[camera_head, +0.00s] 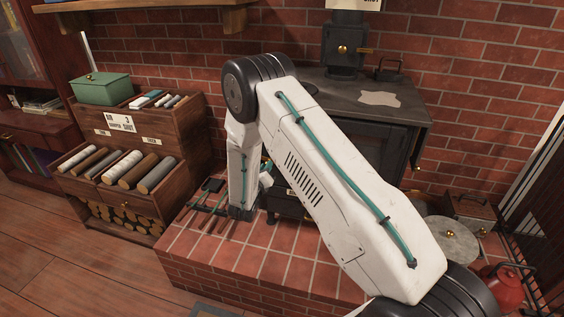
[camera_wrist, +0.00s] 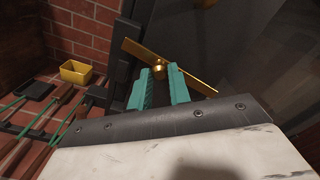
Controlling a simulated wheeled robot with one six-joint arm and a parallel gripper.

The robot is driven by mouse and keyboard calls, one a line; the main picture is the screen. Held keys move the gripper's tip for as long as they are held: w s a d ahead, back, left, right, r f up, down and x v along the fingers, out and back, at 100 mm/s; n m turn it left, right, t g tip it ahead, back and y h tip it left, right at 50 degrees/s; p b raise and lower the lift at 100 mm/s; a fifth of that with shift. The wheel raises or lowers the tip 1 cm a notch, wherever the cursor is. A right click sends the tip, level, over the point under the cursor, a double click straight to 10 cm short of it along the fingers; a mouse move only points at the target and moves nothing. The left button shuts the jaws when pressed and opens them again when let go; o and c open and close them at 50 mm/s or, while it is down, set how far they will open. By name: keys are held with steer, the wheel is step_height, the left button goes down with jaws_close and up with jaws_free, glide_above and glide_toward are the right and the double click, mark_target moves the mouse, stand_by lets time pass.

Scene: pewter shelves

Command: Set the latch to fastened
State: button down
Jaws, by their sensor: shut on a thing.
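The latch (camera_wrist: 190,82) is a flat brass bar on a round brass hub, against the dark stove front in the wrist view. The bar lies slanted, its left end higher than its right end. My gripper (camera_wrist: 161,72) has teal fingers, one on each side of the hub, with the bar just beyond the tips. It is shut on the latch at the hub. In the head view my arm hides the latch and most of the gripper; a bit of teal shows beside the forearm. The black stove (camera_head: 360,122) stands behind my arm.
The brick hearth (camera_head: 290,258) lies below, with fire tools (camera_wrist: 45,125) and a small yellow box (camera_wrist: 76,72) to the left of my gripper. A log rack (camera_head: 120,165) stands left. A red kettle (camera_head: 503,285) stands at the right.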

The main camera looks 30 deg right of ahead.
steer(key=shift+w+a+f+n, duration=0.1)
steer(key=shift+f+n, duration=0.8)
steer(key=shift+n, duration=0.2)
steer(key=c, duration=1.3)
jaws_free()
steer(key=shift+f, duration=0.1)
steer(key=v, duration=0.8)
steer(key=shift+w, duration=0.1)
